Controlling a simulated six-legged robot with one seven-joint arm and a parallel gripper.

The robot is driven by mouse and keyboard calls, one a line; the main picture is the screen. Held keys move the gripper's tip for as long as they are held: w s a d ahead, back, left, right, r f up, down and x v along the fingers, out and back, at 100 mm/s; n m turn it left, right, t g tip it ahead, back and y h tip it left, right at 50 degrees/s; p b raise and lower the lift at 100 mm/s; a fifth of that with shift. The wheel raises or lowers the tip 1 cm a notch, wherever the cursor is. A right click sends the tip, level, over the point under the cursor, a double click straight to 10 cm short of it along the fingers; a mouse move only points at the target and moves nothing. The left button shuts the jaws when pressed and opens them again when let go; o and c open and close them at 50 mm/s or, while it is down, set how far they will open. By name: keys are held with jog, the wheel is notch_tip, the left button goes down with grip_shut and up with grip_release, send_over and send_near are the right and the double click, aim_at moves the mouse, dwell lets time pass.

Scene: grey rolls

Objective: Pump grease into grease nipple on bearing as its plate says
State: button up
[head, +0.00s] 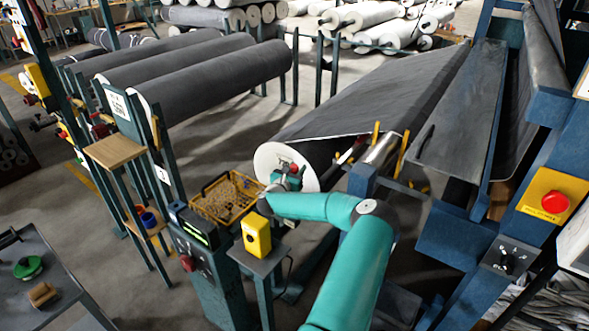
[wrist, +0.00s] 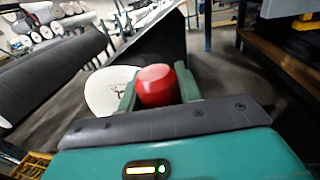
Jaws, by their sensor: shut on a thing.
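My gripper (head: 284,180) is at the end of the teal arm, in front of the white round end of the large grey roll (head: 345,95). In the wrist view my gripper's two green fingers (wrist: 156,97) are shut on a red rounded cylinder (wrist: 155,84); a bit of red also shows at the gripper in the head view (head: 294,168). I cannot tell whether the red cylinder touches anything beyond the fingers. The bearing, its grease nipple and its plate cannot be made out; the gripper and arm cover part of that area.
A yellow crate (head: 205,206) of small tan pieces, a yellow box (head: 256,232) on a stand and a control post (head: 203,262) stand left of my arm. A blue machine frame with a red stop button (head: 554,202) is at right. Grey rolls lie on racks behind.

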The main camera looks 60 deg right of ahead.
jog(key=shift+f, duration=2.9)
jog(key=shift+r, duration=0.55)
jog(key=shift+f, duration=0.7)
dwell(1.6)
jog(key=shift+r, duration=0.1)
jog(key=shift+r, duration=0.55)
jog(key=shift+r, duration=2.5)
